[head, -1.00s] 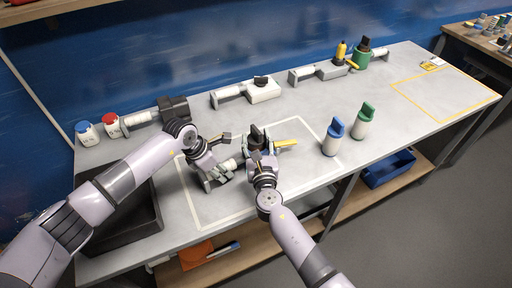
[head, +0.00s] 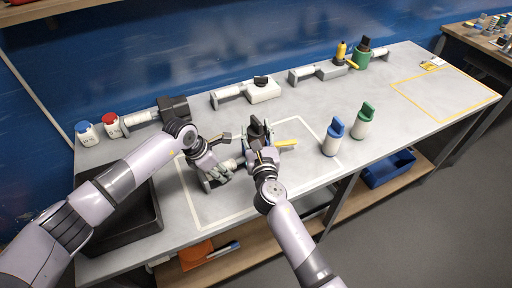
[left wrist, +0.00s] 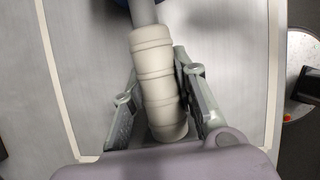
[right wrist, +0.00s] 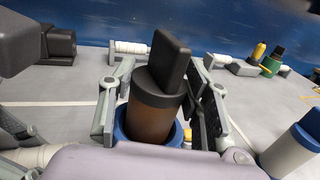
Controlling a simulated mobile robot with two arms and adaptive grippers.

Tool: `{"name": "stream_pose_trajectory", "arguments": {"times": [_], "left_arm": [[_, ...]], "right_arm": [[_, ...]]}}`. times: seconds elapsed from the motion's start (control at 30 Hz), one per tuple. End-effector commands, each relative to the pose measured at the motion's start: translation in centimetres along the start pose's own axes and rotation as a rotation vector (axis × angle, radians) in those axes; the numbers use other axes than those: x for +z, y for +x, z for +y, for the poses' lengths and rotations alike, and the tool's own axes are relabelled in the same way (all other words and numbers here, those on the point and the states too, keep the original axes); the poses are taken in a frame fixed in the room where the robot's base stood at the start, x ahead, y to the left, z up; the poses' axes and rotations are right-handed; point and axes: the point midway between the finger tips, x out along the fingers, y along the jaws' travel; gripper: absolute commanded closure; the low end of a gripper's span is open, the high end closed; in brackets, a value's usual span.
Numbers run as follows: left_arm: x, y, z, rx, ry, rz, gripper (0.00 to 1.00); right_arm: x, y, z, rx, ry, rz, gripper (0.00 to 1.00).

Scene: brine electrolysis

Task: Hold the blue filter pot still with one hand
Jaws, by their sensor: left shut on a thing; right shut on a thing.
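My left gripper (head: 226,160) is shut on a ribbed off-white handle (left wrist: 158,85), whose grey rod leads to a blue rim at the top of the left wrist view. In the right wrist view, the blue filter pot (right wrist: 177,137) shows as a blue ring around the lower part of a brown cylinder. This cylinder, the cartridge (right wrist: 155,120), has a black cap with an upright black tab (right wrist: 170,58). My right gripper (right wrist: 160,75) has its fingers on either side of the cap and is shut on the cartridge. How deep the cartridge sits in the pot is hidden.
A yellow-handled item (head: 287,143) lies just right of the grippers. Blue-topped (head: 333,136) and green-topped (head: 363,121) containers stand farther right. A black tray (head: 125,220) is at the left. The yellow-outlined area (head: 445,95) has clear room.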

Motion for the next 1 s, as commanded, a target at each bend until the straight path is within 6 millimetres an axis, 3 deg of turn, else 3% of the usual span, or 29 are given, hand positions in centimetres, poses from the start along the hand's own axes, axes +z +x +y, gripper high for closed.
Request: {"name": "stream_pose_trajectory", "arguments": {"times": [0.7,1.0], "left_arm": [[0.0,0.0,0.0,0.000,0.000,0.000,1.00],[0.0,0.0,0.0,0.000,0.000,0.000,1.00]], "right_arm": [[4.6,0.1,-0.1,-0.001,-0.001,-0.007,0.94],[5.4,0.0,0.0,0.002,-0.001,-0.002,0.94]]}}
